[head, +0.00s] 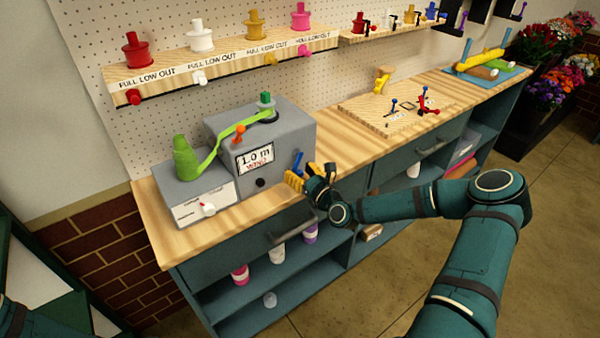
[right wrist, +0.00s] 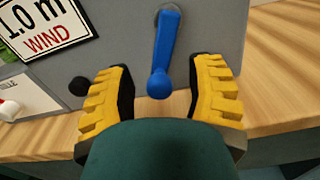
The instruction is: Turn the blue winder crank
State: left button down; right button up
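The blue winder crank (head: 298,162) is on the right side of the grey winder box (head: 222,133). In the right wrist view the crank (right wrist: 165,48) hangs down from its pivot, with its rounded knob at the lower end. My right gripper (head: 299,178) is at the crank. In the right wrist view its yellow-padded fingers (right wrist: 162,92) are open, one on each side of the knob, with gaps between. The box carries a "1.0 m WIND" sign (head: 255,158). A green ribbon (head: 212,153) runs from a green spool (head: 187,160) to the box top. My left gripper is out of view.
A wooden board (head: 372,118) with small blue and red levers lies further right on the bench. A shelf of coloured spools (head: 200,62) is on the pegboard above. A drawer handle (head: 292,228) juts out below the right gripper. The bench between box and board is clear.

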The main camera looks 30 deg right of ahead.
jog(key=s, duration=1.2)
jog(key=shift+d, duration=0.45)
jog(key=a+f+n+g+y, duration=0.3)
jog(key=a+f+n, duration=0.25)
jog(key=a, duration=0.35)
jog(key=a+f+n+g+y, duration=0.2)
jog(key=a+f+n+g, duration=0.2)
jog(key=a+n, duration=0.4)
jog(key=s+a+f+n+g+h, duration=0.1)
jog(key=s+a+f+n+g, duration=0.2)
jog(key=n, duration=0.7)
jog(key=s+a+f+n+g+h, duration=0.1)
jog(key=s+a+f+n+g, duration=0.2)
jog(key=s+a+n+g, duration=0.3)
jog(key=s+n, duration=0.4)
jog(key=n, duration=0.1)
jog(key=shift+a+f, duration=0.35)
